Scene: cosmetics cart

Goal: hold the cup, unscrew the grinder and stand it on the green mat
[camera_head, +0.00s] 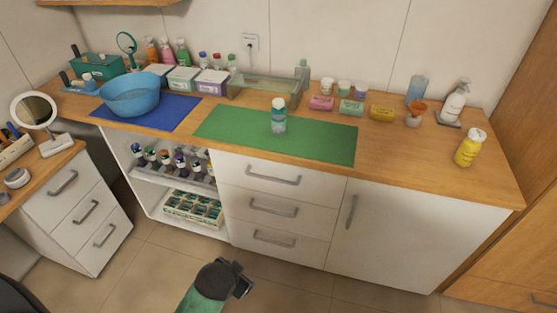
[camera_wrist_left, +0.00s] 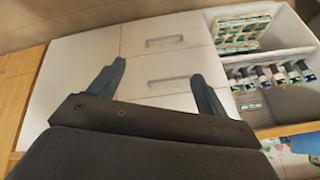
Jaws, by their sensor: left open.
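The green mat (camera_head: 325,141) lies on the wooden counter. My left gripper (camera_head: 243,280) is low in front of the drawers, well apart from the container and below the counter. In the left wrist view the left gripper (camera_wrist_left: 160,85) is open, with nothing between its fingers. My right gripper is not in view.
A blue bowl (camera_head: 130,95) stands on a blue mat (camera_head: 185,113) at left. A clear tray (camera_head: 265,91) is behind the green mat. Soaps, jars and a yellow bottle (camera_head: 469,148) stand at right. Below are drawers (camera_head: 273,207) and open shelves with bottles.

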